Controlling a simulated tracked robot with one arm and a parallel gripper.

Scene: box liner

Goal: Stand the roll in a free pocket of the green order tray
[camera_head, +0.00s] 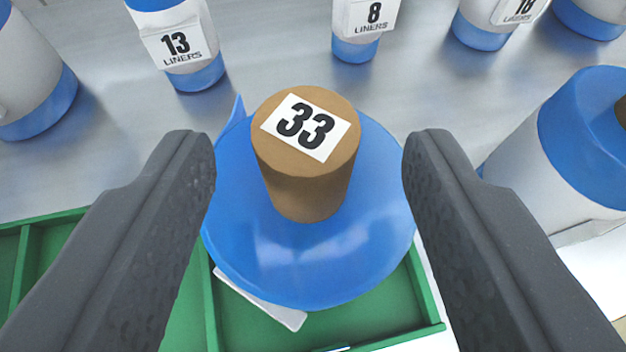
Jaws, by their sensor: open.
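A blue roll (300,262) with a brown core labelled 33 stands upright in the middle of the view. It sits over a pocket of the green order tray (433,318), and its body hides much of that pocket. Whether its base touches the tray floor is hidden. My gripper (310,165) is open, with one dark finger on each side of the roll. Narrow gaps seem to show between the fingers and the roll. A white label edge shows under the roll at lower left.
Several blue-and-white rolls stand on the grey surface behind, among them rolls labelled 13 (178,45) and 8 (362,22). A large blue-and-white roll (560,150) stands close to the right finger. Another roll (30,75) is at the left. Another tray pocket (50,245) at left looks empty.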

